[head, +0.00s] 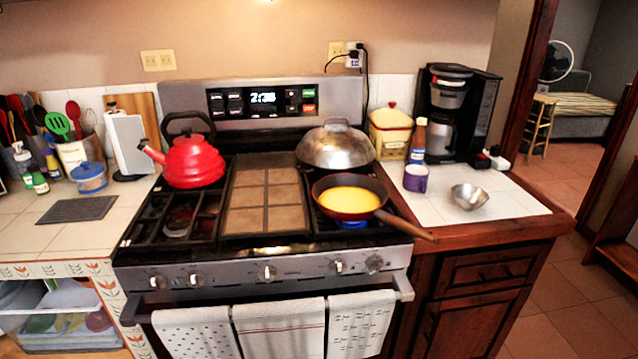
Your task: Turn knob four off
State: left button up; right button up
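A row of several knobs runs along the steel front panel of the stove (220,281). Counting from the left, knob four (337,267) is right of the middle knob (267,273) and left of the rightmost knob (374,263). It shows a pale, roughly upright grip; its exact angle is too small to tell. A blue flame (353,224) shows under the frying pan (348,196) with yellow contents on the front right burner. Neither of my grippers is in view.
The pan handle (407,225) sticks out past the stove's front right edge. Towels (278,327) hang on the oven handle below the knobs. A red kettle (194,163) and a domed lid (336,148) stand on the stove. Floor (550,335) is clear at right.

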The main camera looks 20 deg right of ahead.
aim_at(373, 262)
jog(key=i+j+z, duration=0.95)
jog(key=j, duration=0.35)
jog(key=z, duration=0.35)
jog(key=l+z, duration=0.15)
jog(key=z, duration=0.15)
jog(key=l+z, duration=0.1)
jog(key=z, duration=0.25)
jog(key=l+u, duration=0.15)
jog(key=u, duration=0.5)
